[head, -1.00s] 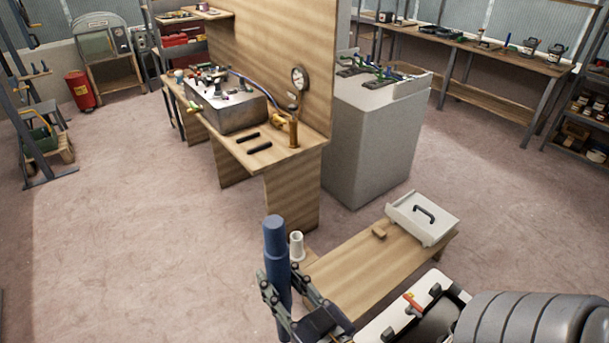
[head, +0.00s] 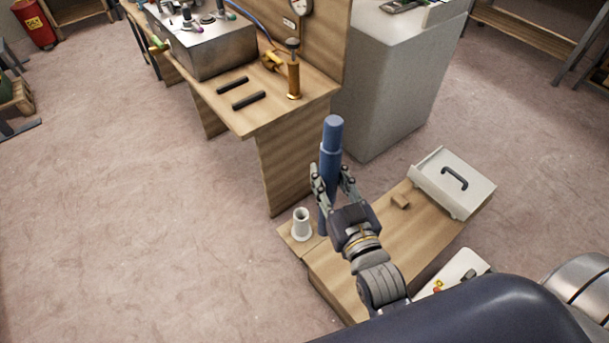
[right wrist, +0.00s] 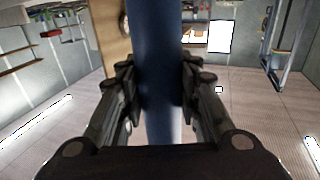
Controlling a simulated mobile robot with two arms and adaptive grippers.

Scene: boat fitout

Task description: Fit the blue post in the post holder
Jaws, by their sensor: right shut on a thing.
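The blue post (head: 331,135) stands about upright in my right gripper (head: 333,177), whose fingers are shut on it at mid-length. In the right wrist view the post (right wrist: 162,60) runs between both fingers of the gripper (right wrist: 162,88). The post holder looks to be the white hollow cylinder (head: 302,224) with a flared base, standing on the left end of the low wooden bench. In the head view the post is just right of the holder and apart from it. The post's lower end is partly hidden behind the gripper. My left gripper is not in view.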

